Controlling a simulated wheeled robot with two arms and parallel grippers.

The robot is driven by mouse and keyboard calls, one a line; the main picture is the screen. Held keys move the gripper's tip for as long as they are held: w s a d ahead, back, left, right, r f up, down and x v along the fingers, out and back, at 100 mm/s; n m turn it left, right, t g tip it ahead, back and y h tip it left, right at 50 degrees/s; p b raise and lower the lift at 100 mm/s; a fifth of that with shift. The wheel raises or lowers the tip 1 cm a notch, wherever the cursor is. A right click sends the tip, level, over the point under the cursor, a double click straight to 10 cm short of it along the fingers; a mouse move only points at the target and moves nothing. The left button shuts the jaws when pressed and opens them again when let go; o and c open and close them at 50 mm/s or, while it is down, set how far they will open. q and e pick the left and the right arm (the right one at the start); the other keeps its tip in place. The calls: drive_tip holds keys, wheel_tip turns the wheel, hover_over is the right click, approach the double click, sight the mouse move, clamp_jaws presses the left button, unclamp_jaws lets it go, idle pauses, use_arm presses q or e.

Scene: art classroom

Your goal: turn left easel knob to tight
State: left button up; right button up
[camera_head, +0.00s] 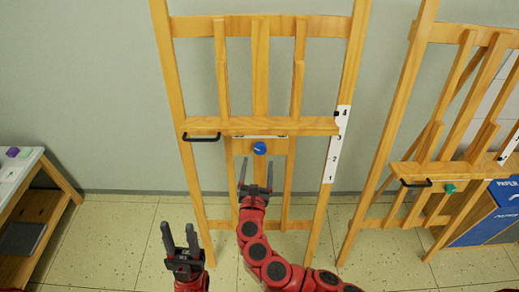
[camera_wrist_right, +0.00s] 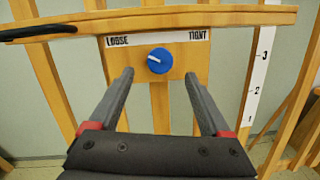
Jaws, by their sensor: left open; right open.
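The left easel (camera_head: 260,125) stands in front of me, upright and wooden. Its blue knob (camera_head: 260,148) sits on a small wooden plate below the tray ledge. In the right wrist view the knob (camera_wrist_right: 160,61) is round with a white pointer mark pointing left and slightly up, towards LOOSE. The label strip (camera_wrist_right: 158,39) reads LOOSE at left and TIGHT at right. My right gripper (camera_head: 256,175) is open and empty, just below the knob; its fingers (camera_wrist_right: 158,90) point towards it, one on each side, apart from it. My left gripper (camera_head: 179,238) is open and empty, lower left.
A black handle (camera_head: 202,138) sticks out at the ledge's left end. A numbered white scale (camera_head: 337,145) runs down the right post. A second easel (camera_head: 440,150) with a green knob (camera_head: 449,188) stands at right, near a blue paper box (camera_head: 490,222). A table (camera_head: 32,165) is at left.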

sight(260, 151)
drive_tip(key=shift+w+d+p, duration=0.15)
drive_tip(key=shift+w+p, duration=0.05)
drive_tip(key=shift+w, duration=1.3)
drive_tip(key=shift+w+d+p, duration=0.1)
drive_tip(key=shift+w+p, duration=0.05)
drive_tip(key=shift+w, duration=1.35)
clamp_jaws()
